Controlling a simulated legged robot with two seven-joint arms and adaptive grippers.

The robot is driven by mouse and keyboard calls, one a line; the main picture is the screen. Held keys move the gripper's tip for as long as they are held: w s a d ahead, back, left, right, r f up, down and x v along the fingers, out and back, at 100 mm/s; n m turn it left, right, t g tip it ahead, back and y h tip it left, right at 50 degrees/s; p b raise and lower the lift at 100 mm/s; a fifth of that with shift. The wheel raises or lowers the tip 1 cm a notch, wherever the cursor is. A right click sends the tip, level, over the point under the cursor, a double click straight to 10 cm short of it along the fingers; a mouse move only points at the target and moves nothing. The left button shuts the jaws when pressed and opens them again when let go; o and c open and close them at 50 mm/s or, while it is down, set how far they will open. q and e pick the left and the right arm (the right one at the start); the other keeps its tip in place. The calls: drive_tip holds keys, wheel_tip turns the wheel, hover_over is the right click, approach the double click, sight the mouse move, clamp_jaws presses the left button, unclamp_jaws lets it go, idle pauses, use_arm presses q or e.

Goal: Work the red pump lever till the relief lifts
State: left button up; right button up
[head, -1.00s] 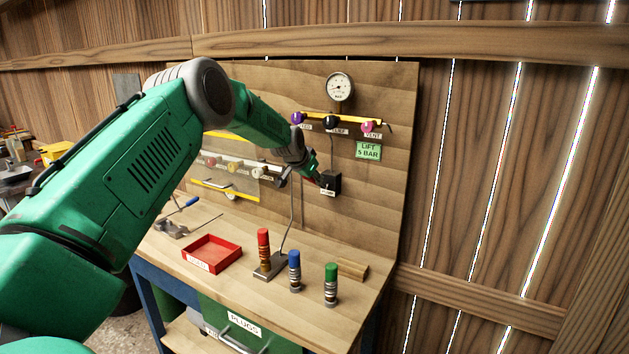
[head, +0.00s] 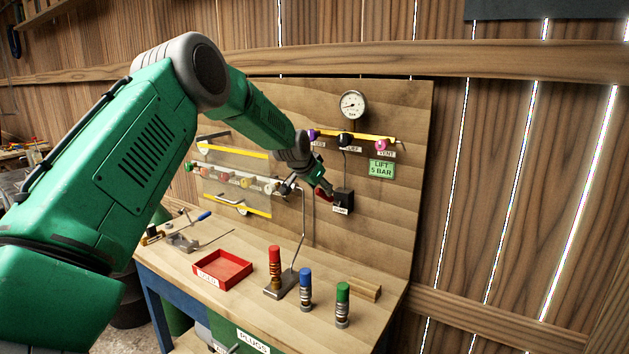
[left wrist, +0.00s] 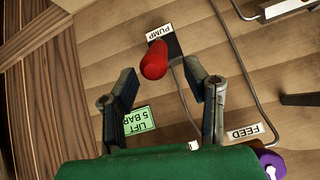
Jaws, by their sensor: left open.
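The red pump lever (left wrist: 153,60) points out toward the left wrist camera, beside the PUMP label (left wrist: 161,31). In the head view its black pump box (head: 343,201) is on the upright board, with red showing at its left. My left gripper (left wrist: 161,77) is open, its fingers apart on either side of and short of the lever end, with no contact visible. In the head view the left gripper (head: 319,182) is just left of the box and partly hides the lever. The gauge (head: 353,104) is too small to read. The relief knob (head: 346,140) is black. My right gripper is not in view.
A green LIFT 5 BAR sign (head: 381,169), a purple feed knob (head: 313,135) and a pink vent knob (head: 382,145) are near the pump. Below stand red (head: 275,262), blue (head: 305,288) and green (head: 342,303) plugs and a red tray (head: 222,269). A thin pipe (head: 303,217) runs down the board.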

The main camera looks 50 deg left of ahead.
use_arm(q)
drive_tip(key=v, duration=0.6)
drive_tip(key=shift+a, duration=0.2)
drive_tip(key=shift+f, duration=0.1)
